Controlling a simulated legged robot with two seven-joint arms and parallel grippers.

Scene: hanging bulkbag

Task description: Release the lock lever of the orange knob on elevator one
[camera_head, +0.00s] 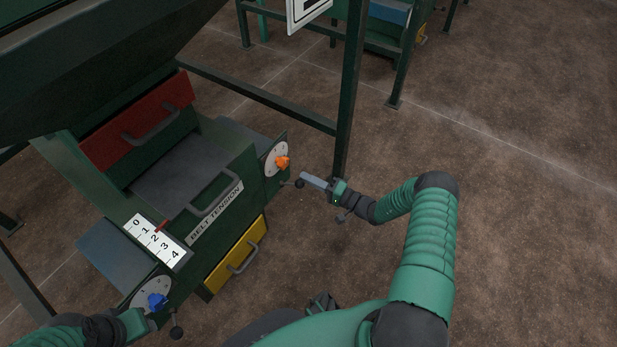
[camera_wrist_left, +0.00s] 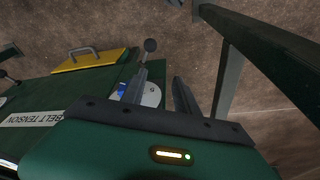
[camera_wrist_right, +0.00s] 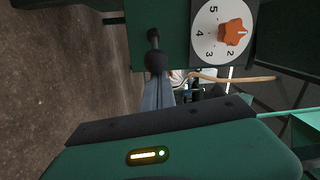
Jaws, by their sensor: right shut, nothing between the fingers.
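The orange knob (camera_head: 283,162) sits on a white numbered dial (camera_head: 270,158) on the right side of the green machine; in the right wrist view the knob (camera_wrist_right: 235,33) also shows clearly. Its lock lever ends in a dark ball (camera_head: 300,184), seen also in the right wrist view (camera_wrist_right: 156,61). My right gripper (camera_head: 306,180) is shut and empty, with its fingertips right at the ball; whether they touch it I cannot tell. My left gripper (camera_wrist_left: 160,83) is open by the blue knob (camera_head: 157,300), with nothing seen between its fingers.
A second ball lever (camera_head: 177,333) hangs below the blue knob. A yellow drawer (camera_head: 237,256) and a red drawer (camera_head: 138,120) have grey handles. A dark green post (camera_head: 350,90) stands just behind my right gripper. Open brown floor (camera_head: 530,230) lies to the right.

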